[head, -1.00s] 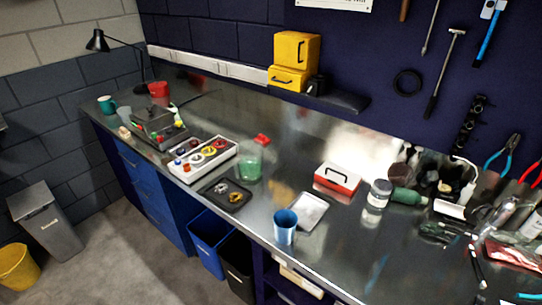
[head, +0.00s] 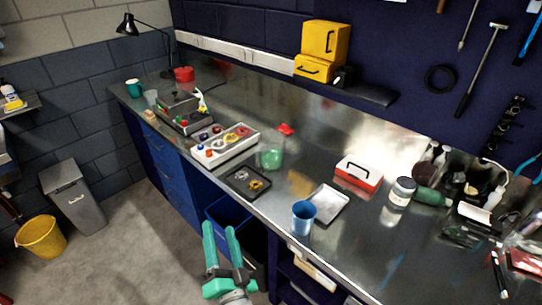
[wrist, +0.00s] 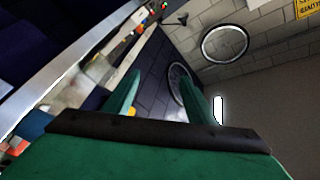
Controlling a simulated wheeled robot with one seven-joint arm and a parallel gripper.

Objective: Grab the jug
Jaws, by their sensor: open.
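A translucent green vessel (head: 271,156), which looks like the jug, stands upright on the metal bench near its front edge, behind the black tray. I cannot make out a handle on it. A blue cup (head: 303,218) stands upright at the front edge, to its right. My gripper (head: 219,228) has teal fingers and is open and empty. It is in front of the bench, over the blue bin, apart from the vessel. In the wrist view my gripper (wrist: 158,78) has nothing between its fingers, and I cannot identify the vessel there.
A black tray (head: 246,181) with small parts, a white parts box (head: 225,150), a silver tray (head: 328,205) and a red-and-white box (head: 358,174) surround the vessel. The blue bin (head: 228,212) stands below the bench edge.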

